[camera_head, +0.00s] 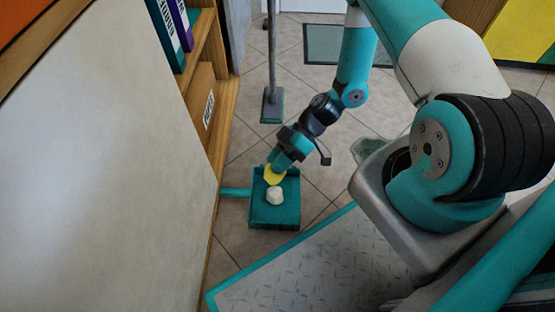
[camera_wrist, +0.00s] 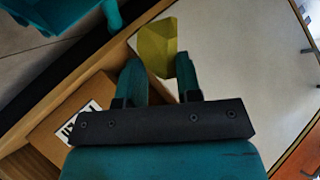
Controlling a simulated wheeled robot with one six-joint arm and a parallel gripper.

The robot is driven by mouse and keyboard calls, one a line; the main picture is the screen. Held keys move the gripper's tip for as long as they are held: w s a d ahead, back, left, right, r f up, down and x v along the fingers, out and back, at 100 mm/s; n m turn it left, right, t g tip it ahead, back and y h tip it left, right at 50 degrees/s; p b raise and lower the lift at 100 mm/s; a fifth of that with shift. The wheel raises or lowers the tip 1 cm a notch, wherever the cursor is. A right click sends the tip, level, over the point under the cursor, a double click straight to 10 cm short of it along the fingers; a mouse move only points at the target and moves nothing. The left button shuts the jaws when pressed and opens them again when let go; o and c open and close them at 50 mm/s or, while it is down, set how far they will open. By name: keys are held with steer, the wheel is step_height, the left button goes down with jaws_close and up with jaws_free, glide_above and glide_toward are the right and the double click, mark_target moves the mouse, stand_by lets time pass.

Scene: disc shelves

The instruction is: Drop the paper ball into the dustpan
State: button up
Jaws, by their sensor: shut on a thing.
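My gripper (camera_head: 277,166) points down over the teal dustpan (camera_head: 262,216) on the tiled floor. It is shut on a yellow, faceted lump that looks like a paper ball (camera_head: 274,177). In the wrist view the yellow ball (camera_wrist: 157,45) sits between the two teal fingertips (camera_wrist: 160,62). A white crumpled lump (camera_head: 275,195) lies in the dustpan, just below the yellow ball in the picture. The gap between the yellow ball and the pan is hard to judge. A teal object, probably the dustpan (camera_wrist: 62,17), shows at top left in the wrist view.
A wooden shelf (camera_head: 222,115) with binders (camera_head: 168,32) and a labelled cardboard box (camera_head: 200,105) stands left of the dustpan. The box (camera_wrist: 75,115) also shows in the wrist view. A teal-headed broom (camera_head: 272,105) stands behind.

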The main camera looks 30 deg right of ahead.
step_height(320, 180, down, 3)
steer(key=shift+r+b, duration=0.1)
steer(key=shift+b, duration=0.9)
steer(key=o, duration=1)
steer(key=shift+p+v, duration=4.1)
steer(key=shift+v, duration=4.65)
steer(key=shift+w, duration=0.1)
